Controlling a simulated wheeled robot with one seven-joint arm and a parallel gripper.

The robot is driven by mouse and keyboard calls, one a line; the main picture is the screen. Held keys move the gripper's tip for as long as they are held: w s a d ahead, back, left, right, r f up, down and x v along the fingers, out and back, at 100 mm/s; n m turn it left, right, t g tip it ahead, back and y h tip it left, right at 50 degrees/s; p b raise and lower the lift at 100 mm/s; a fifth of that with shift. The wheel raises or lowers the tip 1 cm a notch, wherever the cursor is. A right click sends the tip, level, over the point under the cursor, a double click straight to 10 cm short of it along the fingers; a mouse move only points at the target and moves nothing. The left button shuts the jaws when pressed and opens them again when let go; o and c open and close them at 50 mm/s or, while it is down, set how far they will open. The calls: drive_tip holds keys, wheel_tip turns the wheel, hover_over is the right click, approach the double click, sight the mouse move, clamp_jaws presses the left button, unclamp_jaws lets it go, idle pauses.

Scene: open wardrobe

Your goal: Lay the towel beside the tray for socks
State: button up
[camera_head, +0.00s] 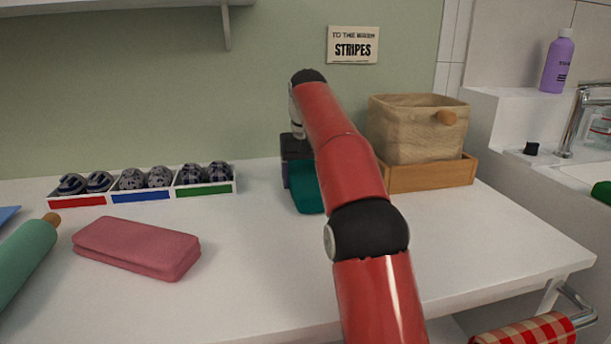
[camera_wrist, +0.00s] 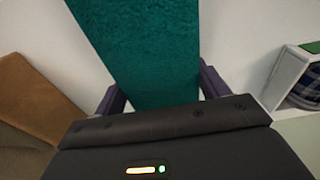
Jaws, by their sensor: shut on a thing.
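The teal towel (camera_head: 307,188) is at the back middle of the white worktop, partly hidden by my red arm. My gripper (camera_wrist: 160,92) is shut on it; in the wrist view the teal cloth (camera_wrist: 140,45) runs between the two dark fingers. I cannot tell whether the towel touches the worktop. The sock tray (camera_head: 141,196) stands against the wall at the left, with red, blue and green labels and rolled patterned socks in its compartments. A corner of it shows at the right of the wrist view (camera_wrist: 291,75). The gripper is to the tray's right, with a gap between.
A pink folded cloth (camera_head: 137,248) lies in front of the tray, beside a green roll (camera_head: 22,262). A fabric basket (camera_head: 413,130) sits in a wooden tray (camera_head: 430,175) right of the gripper. The worktop between the sock tray and gripper is clear.

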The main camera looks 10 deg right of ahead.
drive_tip(key=shift+f, duration=0.4)
drive_tip(key=o, duration=1.1)
